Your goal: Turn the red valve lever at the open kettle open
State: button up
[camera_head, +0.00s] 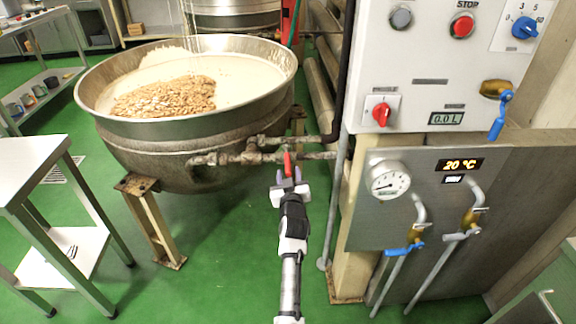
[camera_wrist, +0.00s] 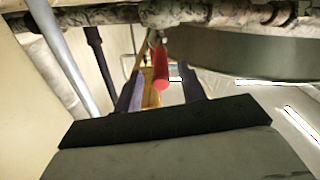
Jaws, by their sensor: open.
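The open kettle (camera_head: 190,150) stands at the left, a wide metal bowl with nuts and a pale mass in it. The red valve lever (camera_head: 288,164) hangs from the pipe at the kettle's right side. It also shows in the wrist view (camera_wrist: 161,68), pointing toward the camera from the pipe fitting. My gripper (camera_head: 290,190) is just below the lever, pointing up at it. In the wrist view the fingers (camera_wrist: 160,95) are apart, with the lever's end seen between them. Whether either finger touches the lever cannot be told.
A control panel (camera_head: 420,80) with knobs and a stop button stands at the right. Pipes (camera_head: 250,157) run between kettle and panel post. A steel table (camera_head: 30,165) stands at the left. Green floor is free below.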

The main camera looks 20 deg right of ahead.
aim_at(288, 168)
jog(key=shift+x, duration=1.95)
grip_shut()
